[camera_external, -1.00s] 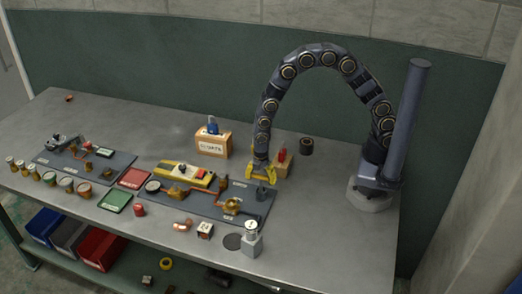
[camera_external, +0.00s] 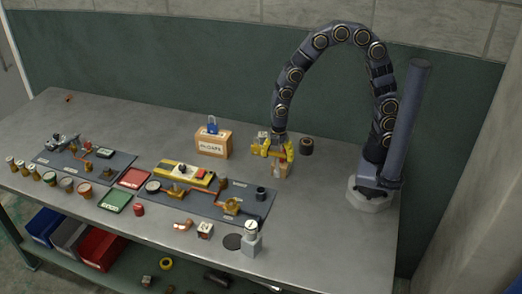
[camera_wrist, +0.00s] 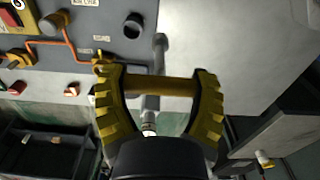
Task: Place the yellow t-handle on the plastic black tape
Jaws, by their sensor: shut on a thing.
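My gripper (camera_external: 278,150) is shut on the yellow t-handle. In the wrist view, the handle's yellow crossbar (camera_wrist: 160,86) spans between the two yellow fingers of my gripper (camera_wrist: 158,88). In the external view the fingers largely hide the handle. My gripper is over or just in front of a tan block (camera_external: 281,170); I cannot tell the gap. The black tape roll (camera_external: 306,146) lies on the table just right of my gripper, apart from it. I cannot make out this roll in the wrist view.
A dark mat (camera_external: 215,206) with orange piping and a short black cylinder (camera_external: 261,193) lies in front. A cardboard box (camera_external: 212,144) with a blue padlock stands to the left. A small gauge (camera_external: 251,238) stands near the front edge. The table right of the roll is clear.

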